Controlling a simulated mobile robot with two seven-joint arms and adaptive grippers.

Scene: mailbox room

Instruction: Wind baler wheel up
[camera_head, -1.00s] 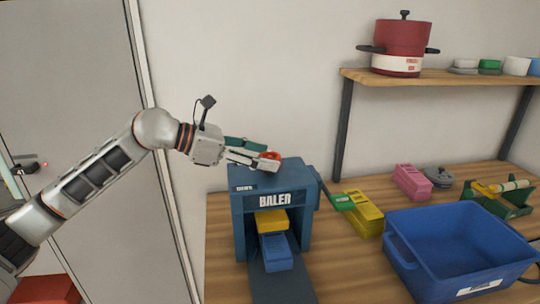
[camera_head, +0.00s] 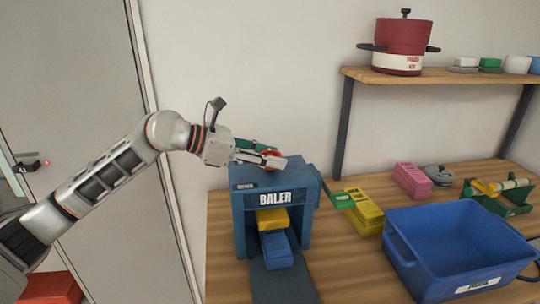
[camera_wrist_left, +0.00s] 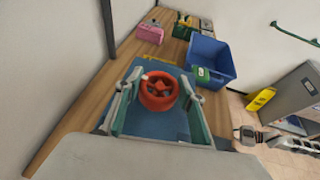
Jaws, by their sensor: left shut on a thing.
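The blue baler (camera_head: 275,200) stands on the wooden table, its label facing front. Its red wheel (camera_wrist_left: 159,91) sits on top and shows whole in the left wrist view; in the head view my fingers partly hide it. My left gripper (camera_head: 272,160) is over the baler's top, its fingers on either side of the wheel and shut on it. In the left wrist view the fingers (camera_wrist_left: 159,98) flank the wheel. A yellow block (camera_head: 271,219) and a blue block (camera_head: 277,250) sit in the baler's front opening. My right gripper is not in view.
A yellow stack (camera_head: 364,213), a pink stack (camera_head: 412,181) and a large blue bin (camera_head: 455,215) stand further right. A shelf (camera_head: 450,76) with a red pot is above.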

